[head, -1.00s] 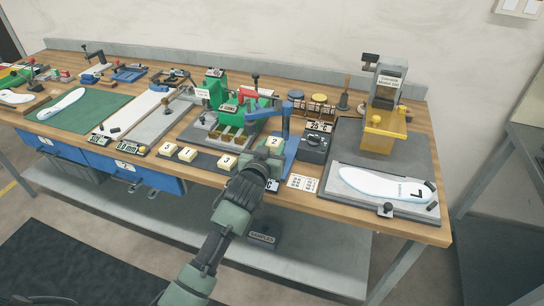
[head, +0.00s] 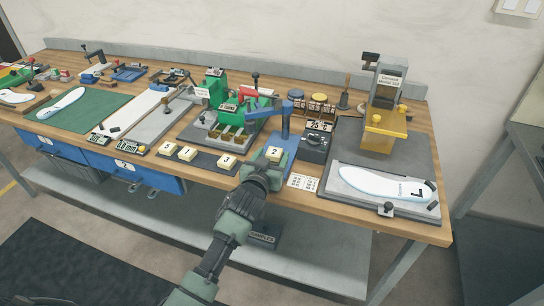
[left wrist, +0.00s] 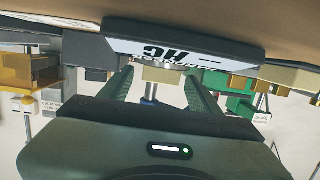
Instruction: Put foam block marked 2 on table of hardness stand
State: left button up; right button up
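The foam block marked 2 (head: 275,153) is cream and sits between the green fingers of my left gripper (head: 272,157) at the bench's front edge. It also shows as a pale patch between the fingertips in the left wrist view (left wrist: 164,75). The fingers are spread by about the block's width and appear shut on it. The blue hardness stand (head: 286,122) rises just behind the block. Its front sign, marked HC (left wrist: 185,50), shows upside down in the left wrist view. Whether the block touches the stand's table is hidden. My right gripper is not in view.
Foam blocks 5 (head: 169,148), 4 (head: 188,153) and 3 (head: 227,162) lie on a dark strip to the left. A black device (head: 314,147) stands right of the stand. A green press (head: 238,110) stands behind left. A white card (head: 302,182) lies in front.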

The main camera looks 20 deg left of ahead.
pick_arm(q)
jog(key=shift+r, duration=0.2)
jog(key=s+r, duration=0.2)
jog(key=s, duration=0.9)
jog(key=shift+s+d+r, duration=0.15)
jog(key=shift+s, duration=0.25)
